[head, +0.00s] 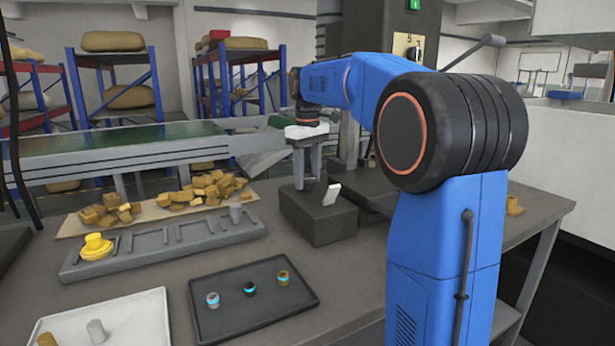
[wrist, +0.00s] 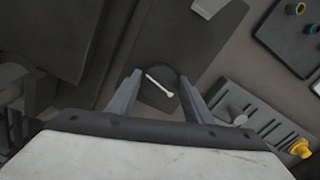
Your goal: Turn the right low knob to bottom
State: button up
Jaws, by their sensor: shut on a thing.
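My gripper (head: 310,185) points down at the top of a dark grey box (head: 318,222) on the bench. In the wrist view, my gripper (wrist: 160,78) has its two fingers on either side of a dark knob (wrist: 155,95) and is shut on it. The knob has a white pointer line, slanting from upper left to lower right, with its thicker end at lower right. In the head view the knob is hidden or too small to make out between the fingers. I cannot tell from these views which knob of a set it is.
A pale upright tab (head: 332,194) stands on the box beside my fingers. A grey slotted rack (head: 165,247) with yellow stacked pieces (head: 95,246) lies left. A dark tray (head: 228,325) holds small ringed parts. A white tray (head: 140,325) is front left. Yellow-brown blocks (head: 213,187) lie behind.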

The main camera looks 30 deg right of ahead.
aim_at(308, 179)
jog(key=shift+n, duration=1.2)
jog(key=o, duration=1)
jog(key=shift+o, duration=0.2)
jog(key=shift+r, duration=0.1)
notch_tip(308, 179, up, 17)
jog(key=shift+r, duration=0.15)
